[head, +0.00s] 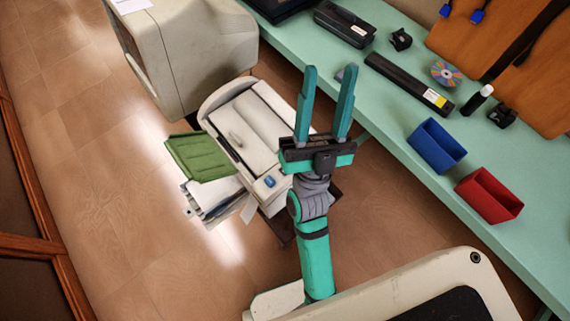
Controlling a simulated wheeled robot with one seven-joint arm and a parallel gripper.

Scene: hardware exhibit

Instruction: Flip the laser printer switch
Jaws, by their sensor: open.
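A white printer (262,118) stands left of and partly behind my arm, below the level of the green bench. A green tray or flap (201,157) and some papers stick out of its left side. A small blue button or switch (270,182) shows on its near corner. I cannot tell its position. My gripper (329,85) is open and empty, its two teal fingers pointing up the picture, to the right of the printer's top. My arm hides part of the printer's right side.
A large beige machine (188,50) stands behind the printer. The green bench (390,140) runs along the right, holding a blue bin (437,146), a red bin (489,195), a black bar (408,83) and a disc (446,74). Wooden floor at left is clear.

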